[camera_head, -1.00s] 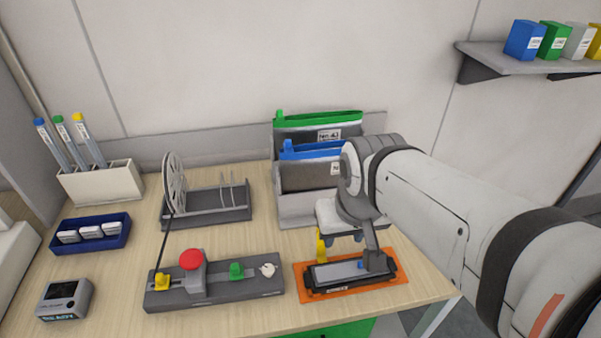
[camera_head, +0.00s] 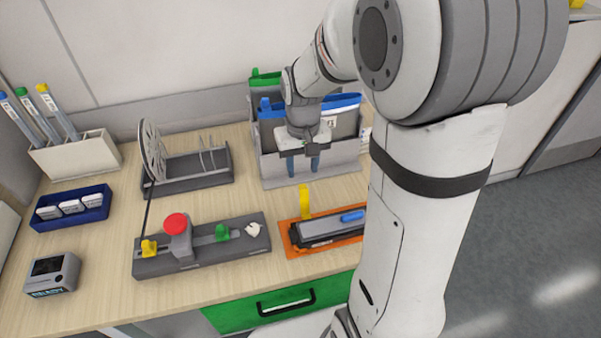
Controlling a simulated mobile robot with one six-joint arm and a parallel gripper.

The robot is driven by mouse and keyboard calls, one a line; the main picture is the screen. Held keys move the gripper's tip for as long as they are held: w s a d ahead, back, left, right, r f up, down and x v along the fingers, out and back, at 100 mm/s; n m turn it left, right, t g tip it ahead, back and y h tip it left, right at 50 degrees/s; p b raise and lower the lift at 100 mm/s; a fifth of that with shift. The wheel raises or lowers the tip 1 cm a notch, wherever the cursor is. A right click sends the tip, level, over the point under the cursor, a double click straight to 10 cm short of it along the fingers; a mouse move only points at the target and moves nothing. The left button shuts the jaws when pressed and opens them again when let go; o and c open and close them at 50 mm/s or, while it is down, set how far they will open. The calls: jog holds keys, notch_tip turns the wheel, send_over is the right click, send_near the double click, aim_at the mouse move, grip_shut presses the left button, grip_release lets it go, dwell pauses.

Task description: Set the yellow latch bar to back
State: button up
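A yellow upright bar (camera_head: 305,203) stands at the back left of a black and grey device (camera_head: 322,231) on an orange tray (camera_head: 296,252). A blue bar (camera_head: 352,216) lies on top of the device. A smaller yellow block (camera_head: 149,249) sits at the left end of a grey slotted fixture (camera_head: 202,257); I cannot tell by name alone which yellow part is the latch bar. My gripper (camera_head: 303,164) points down behind the tray, in front of the grey file holder, with its fingers apart and nothing between them. My arm hides the tray's right end.
The grey file holder (camera_head: 271,172) with folders stands close behind my gripper. The fixture also carries a red knob (camera_head: 176,223) and a green block (camera_head: 222,232). A reel stand (camera_head: 190,183) is at the back left. Bare tabletop lies between the file holder and the tray.

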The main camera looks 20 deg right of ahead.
aim_at(303, 185)
notch_tip(303, 185, down, 6)
jog(key=shift+r, duration=0.1)
jog(key=shift+c, duration=0.4)
grip_shut()
dwell(0.3)
